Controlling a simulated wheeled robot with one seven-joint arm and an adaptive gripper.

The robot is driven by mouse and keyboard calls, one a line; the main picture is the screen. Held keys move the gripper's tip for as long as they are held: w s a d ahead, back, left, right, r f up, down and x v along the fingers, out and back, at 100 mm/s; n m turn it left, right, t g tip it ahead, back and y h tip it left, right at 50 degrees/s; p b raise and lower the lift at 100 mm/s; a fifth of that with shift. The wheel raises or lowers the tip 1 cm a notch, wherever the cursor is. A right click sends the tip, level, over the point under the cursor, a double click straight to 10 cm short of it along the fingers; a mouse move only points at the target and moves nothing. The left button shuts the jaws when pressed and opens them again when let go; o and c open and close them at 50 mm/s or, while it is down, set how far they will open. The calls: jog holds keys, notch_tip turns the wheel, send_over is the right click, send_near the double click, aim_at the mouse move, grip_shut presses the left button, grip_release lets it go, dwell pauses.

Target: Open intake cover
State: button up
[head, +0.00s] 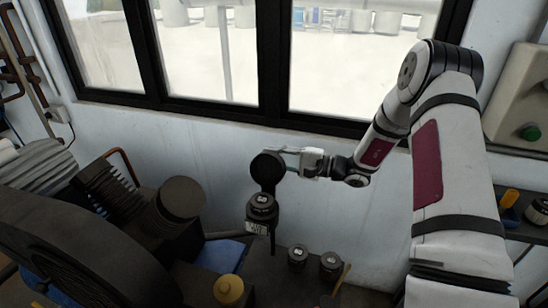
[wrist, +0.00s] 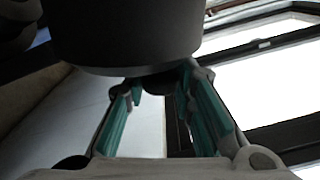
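A dark round disc (head: 267,168), which looks like the intake cover, stands on a dark upright fitting below the window. A black cylinder with a pale label (head: 262,206) sits just under it. My gripper (head: 287,160) reaches in from the right, close against the disc's right side. In the wrist view a large dark rounded body (wrist: 125,35) fills the top, beyond my gripper (wrist: 158,90). Its teal-padded fingers stand apart, with a small dark part showing between the tips. Whether they touch it I cannot tell.
A large dark machine (head: 80,250) with a ribbed cylinder (head: 107,190) fills the left. A yellow knob (head: 228,289) is at the front. Two small black-capped containers (head: 297,257) (head: 330,263) stand at right. The window frame (head: 190,105) runs behind; a grey box with a green button (head: 530,132) is at far right.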

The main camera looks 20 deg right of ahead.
jog(key=shift+s, duration=0.1)
grip_shut()
jog(key=shift+s+a+r+n, duration=0.25)
jog(key=shift+r+n, duration=0.1)
jog(key=shift+n, duration=0.25)
jog(key=shift+s+a+r+p, duration=0.15)
jog(key=shift+s+p, duration=0.1)
jog(key=shift+p, duration=0.05)
jog(key=o, duration=1)
grip_release()
jog(key=v, duration=0.7)
jog(key=shift+d, duration=0.25)
